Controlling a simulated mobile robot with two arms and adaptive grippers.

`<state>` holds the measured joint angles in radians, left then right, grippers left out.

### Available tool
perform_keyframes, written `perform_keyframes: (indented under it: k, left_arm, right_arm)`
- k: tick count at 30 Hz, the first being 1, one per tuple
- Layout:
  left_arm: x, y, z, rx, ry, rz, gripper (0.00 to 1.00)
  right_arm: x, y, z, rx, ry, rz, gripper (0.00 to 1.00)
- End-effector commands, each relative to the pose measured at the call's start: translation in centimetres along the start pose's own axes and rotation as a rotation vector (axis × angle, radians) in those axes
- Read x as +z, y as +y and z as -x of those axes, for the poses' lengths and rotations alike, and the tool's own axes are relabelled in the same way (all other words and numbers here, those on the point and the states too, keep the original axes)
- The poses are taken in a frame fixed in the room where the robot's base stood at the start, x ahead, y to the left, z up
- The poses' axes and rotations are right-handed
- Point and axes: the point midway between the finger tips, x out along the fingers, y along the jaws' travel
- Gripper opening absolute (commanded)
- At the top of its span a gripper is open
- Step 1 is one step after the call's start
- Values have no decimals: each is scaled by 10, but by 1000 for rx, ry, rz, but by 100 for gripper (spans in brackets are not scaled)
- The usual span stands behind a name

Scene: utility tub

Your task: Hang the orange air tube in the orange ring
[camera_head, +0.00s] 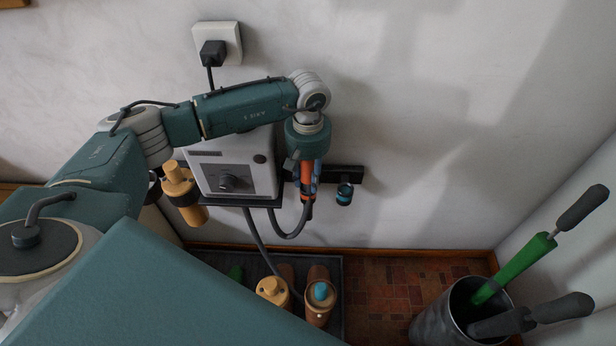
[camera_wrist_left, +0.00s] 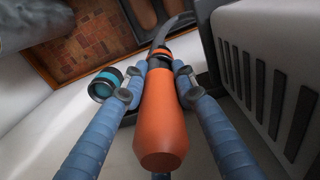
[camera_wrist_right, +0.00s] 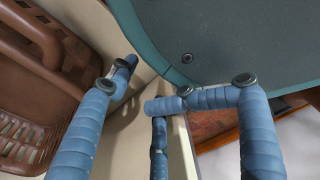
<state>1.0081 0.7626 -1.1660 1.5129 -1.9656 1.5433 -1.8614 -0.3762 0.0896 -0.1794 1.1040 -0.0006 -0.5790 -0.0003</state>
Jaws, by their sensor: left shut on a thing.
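The orange air tube (camera_head: 306,178) has an orange handle and a dark hose that curves down and left beneath the grey box. My left gripper (camera_head: 309,180) is shut on the handle, just right of the box. In the left wrist view the orange handle of the tube (camera_wrist_left: 163,125) lies between the blue fingers of my left gripper (camera_wrist_left: 155,80). An orange band (camera_wrist_left: 158,52) shows at its far end; I cannot tell whether it is the orange ring or part of the tube. My right gripper (camera_wrist_right: 175,95) is open and empty, seen only in its wrist view.
A teal ring (camera_head: 344,193) hangs from a dark wall bar (camera_head: 349,172) right of the tube. The grey box (camera_head: 232,163) is close on the left. A metal bucket (camera_head: 436,321) with tools is at right. A brown basket (camera_wrist_right: 40,90) is near my right gripper.

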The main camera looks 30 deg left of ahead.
Motion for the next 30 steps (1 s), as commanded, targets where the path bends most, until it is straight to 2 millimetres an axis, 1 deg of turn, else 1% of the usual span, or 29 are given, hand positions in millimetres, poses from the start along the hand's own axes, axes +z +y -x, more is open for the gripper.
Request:
perform_keyframes:
  k: [9, 21, 30]
  left_arm:
    - [0, 0, -2, 1, 0, 0, 0]
    - [0, 0, -5, 0, 0, 0, 0]
    - [0, 0, -7, 0, 0, 0, 0]
  right_arm:
    - [-9, 8, 3, 10, 12, 0, 49]
    - [-20, 7, 6, 9, 20, -2, 49]
    - [-22, 7, 9, 8, 17, -4, 49]
